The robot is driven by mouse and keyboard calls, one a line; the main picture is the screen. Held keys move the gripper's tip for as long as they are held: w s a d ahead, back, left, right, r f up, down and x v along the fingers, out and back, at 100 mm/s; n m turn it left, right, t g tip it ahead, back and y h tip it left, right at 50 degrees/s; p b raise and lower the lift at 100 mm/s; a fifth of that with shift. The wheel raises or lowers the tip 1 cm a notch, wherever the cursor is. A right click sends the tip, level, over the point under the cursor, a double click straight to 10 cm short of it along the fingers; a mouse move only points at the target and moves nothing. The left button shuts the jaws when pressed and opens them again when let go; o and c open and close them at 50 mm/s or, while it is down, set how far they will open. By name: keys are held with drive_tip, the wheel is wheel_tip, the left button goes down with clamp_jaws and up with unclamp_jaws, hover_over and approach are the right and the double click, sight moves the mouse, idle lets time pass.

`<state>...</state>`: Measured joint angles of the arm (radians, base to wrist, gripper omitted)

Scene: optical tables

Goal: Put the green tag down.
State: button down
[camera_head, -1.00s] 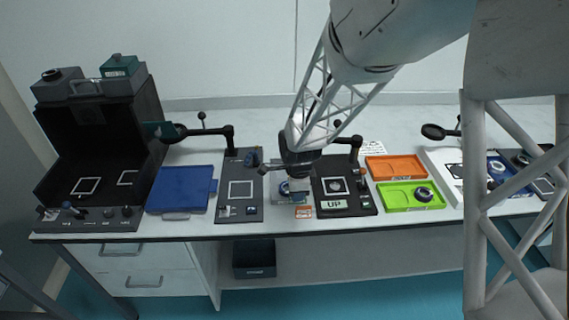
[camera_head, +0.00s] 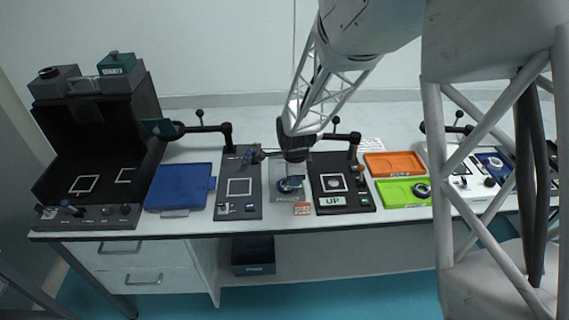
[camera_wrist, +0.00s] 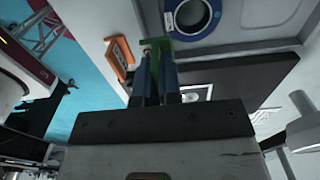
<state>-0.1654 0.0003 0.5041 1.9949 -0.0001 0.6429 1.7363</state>
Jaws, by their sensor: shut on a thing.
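The green tag (camera_wrist: 155,46) is held between the two fingertips of my gripper (camera_wrist: 155,62) in the wrist view. The fingers are close together on it, and part of the tag is hidden behind them. In the head view my gripper (camera_head: 294,170) is above the small grey tray, left of the black plate marked UP. The tag cannot be made out there.
The grey tray (camera_head: 280,196) holds a blue-rimmed ring (camera_wrist: 192,16). An orange tag (camera_head: 302,209) lies in front of it. The black plate (camera_head: 325,176) with a small post-mounted arm is to the right. Orange (camera_head: 386,157) and green (camera_head: 390,184) trays lie further right.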

hover_over(284, 169)
drive_tip(key=shift+d+f, duration=0.1)
drive_tip(key=shift+f, duration=0.45)
drive_tip(key=shift+f, duration=1.8)
drive_tip(key=shift+f, duration=0.1)
drive_tip(key=c, duration=1.7)
unclamp_jaws()
drive_tip(key=o, duration=0.4)
wheel_tip(284, 169, up, 12)
